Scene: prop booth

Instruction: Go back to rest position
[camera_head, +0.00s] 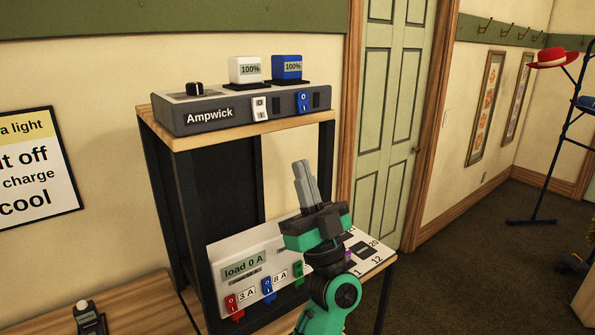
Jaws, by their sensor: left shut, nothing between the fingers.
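My left gripper (305,172) shows in the head view, right of the middle, with its grey fingers pointing up and shut on nothing. Its green arm rises from the bottom edge in front of the load panel (258,238) and hides part of it. The gripper is below the Ampwick charger (215,117) and looks apart from it. My right gripper is not in view.
The charger stands on the wooden shelf top (185,138) with a white battery (246,70) and a blue battery (287,67) on it. The panel carries red, blue and green switches. A device (88,318) sits at lower left. Floor (450,262) is open at right, before a coat stand (548,175).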

